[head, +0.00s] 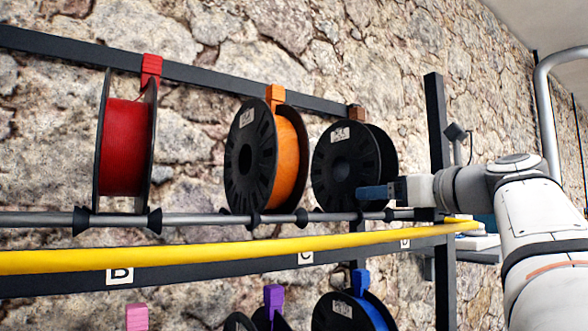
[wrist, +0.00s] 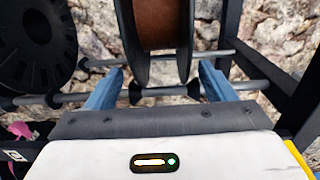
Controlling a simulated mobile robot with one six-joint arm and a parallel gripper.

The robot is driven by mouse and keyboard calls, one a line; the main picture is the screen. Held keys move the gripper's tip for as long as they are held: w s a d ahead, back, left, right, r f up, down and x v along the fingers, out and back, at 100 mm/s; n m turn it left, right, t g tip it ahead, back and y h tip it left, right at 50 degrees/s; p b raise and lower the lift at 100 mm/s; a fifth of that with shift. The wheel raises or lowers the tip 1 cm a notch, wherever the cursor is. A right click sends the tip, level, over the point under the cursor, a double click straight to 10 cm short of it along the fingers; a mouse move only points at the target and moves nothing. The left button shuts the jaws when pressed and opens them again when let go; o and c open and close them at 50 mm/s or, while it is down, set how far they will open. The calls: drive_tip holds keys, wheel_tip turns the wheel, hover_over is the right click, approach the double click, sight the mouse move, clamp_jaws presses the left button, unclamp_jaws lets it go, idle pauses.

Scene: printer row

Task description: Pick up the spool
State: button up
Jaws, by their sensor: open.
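A black-flanged spool (head: 340,165) stands on the upper rod at the right of the row in the head view, below a brown clip. Its brown filament shows between its two flanges in the wrist view (wrist: 160,25). My gripper (head: 374,192) is at the lower right of this spool. In the wrist view my open blue fingers (wrist: 162,70) lie to the left and right of the spool's lower part, with gaps visible. They do not appear to grip it. An orange spool (head: 287,160) and a red spool (head: 124,148) stand further left on the rod.
A yellow rail (head: 230,252) runs in front, below the upper rod (head: 190,219). A dark upright post (head: 436,140) stands right of the brown spool. Several spools sit on a lower row, including a blue one (head: 372,312). A stone wall (head: 215,80) is behind.

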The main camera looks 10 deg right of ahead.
sight(350, 170)
drive_tip(key=x, duration=0.1)
drive_tip(key=p+x, duration=0.1)
drive_tip(key=x, duration=0.1)
drive_tip(key=p+x, duration=0.1)
drive_tip(key=shift+w+r, duration=0.3)
drive_tip(key=shift+r, duration=0.05)
drive_tip(key=shift+w+a+f, duration=0.1)
drive_tip(key=shift+w, duration=0.15)
drive_tip(key=shift+c, duration=0.2)
drive_tip(key=c, duration=1.2)
drive_tip(key=shift+c, duration=0.2)
